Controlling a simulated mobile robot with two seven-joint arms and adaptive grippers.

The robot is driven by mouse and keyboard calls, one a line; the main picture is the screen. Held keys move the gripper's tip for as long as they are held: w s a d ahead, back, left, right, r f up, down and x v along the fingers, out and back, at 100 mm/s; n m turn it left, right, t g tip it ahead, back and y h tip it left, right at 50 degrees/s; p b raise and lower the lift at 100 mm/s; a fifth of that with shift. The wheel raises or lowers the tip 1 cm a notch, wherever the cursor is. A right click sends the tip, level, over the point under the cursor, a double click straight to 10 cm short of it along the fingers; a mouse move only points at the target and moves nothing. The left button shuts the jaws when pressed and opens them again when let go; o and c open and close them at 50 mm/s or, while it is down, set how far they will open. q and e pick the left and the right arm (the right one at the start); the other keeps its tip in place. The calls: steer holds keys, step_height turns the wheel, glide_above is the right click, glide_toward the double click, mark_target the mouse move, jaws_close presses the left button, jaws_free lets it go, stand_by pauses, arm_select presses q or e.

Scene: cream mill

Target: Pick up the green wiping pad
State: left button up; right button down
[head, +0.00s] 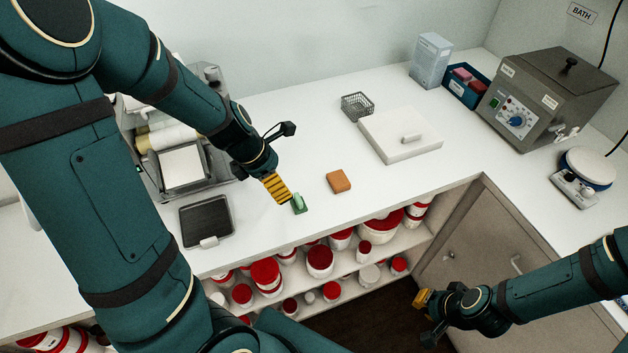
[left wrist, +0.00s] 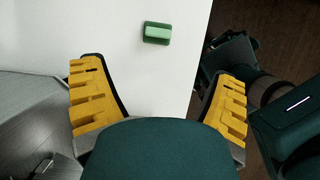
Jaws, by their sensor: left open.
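The green wiping pad (head: 299,204) is a small block on the white counter, close to its front edge. In the left wrist view the pad (left wrist: 157,33) lies beyond and between my open fingers, apart from both. My left gripper (head: 279,190) has yellow fingers, is empty and is just behind and to the left of the pad in the head view. It also shows in the left wrist view (left wrist: 158,95) with its fingers wide apart. My right gripper (head: 424,316) is at the lower right, off the counter in front of the cabinet; its opening is unclear.
An orange block (head: 339,181) lies right of the pad. A black-topped scale (head: 206,222) stands to the left. A white slab (head: 400,135) and a wire basket (head: 357,106) are farther back. Red-lidded tubs (head: 320,262) fill the shelf below.

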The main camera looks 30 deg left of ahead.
mark_target(298, 198)
arm_select(q)
steer(key=b+x, duration=0.4)
steer(key=x, duration=0.3)
steer(key=shift+s+b, duration=0.1)
steer(key=shift+b, duration=0.25)
steer(key=shift+w+b+x, duration=0.15)
steer(key=shift+b+x, duration=0.7)
steer(key=shift+x, duration=0.75)
steer(key=shift+w+b+x, duration=0.1)
steer(key=shift+b+x, duration=0.75)
steer(key=shift+x, duration=0.75)
steer(key=shift+r, duration=0.1)
steer(key=c, duration=1)
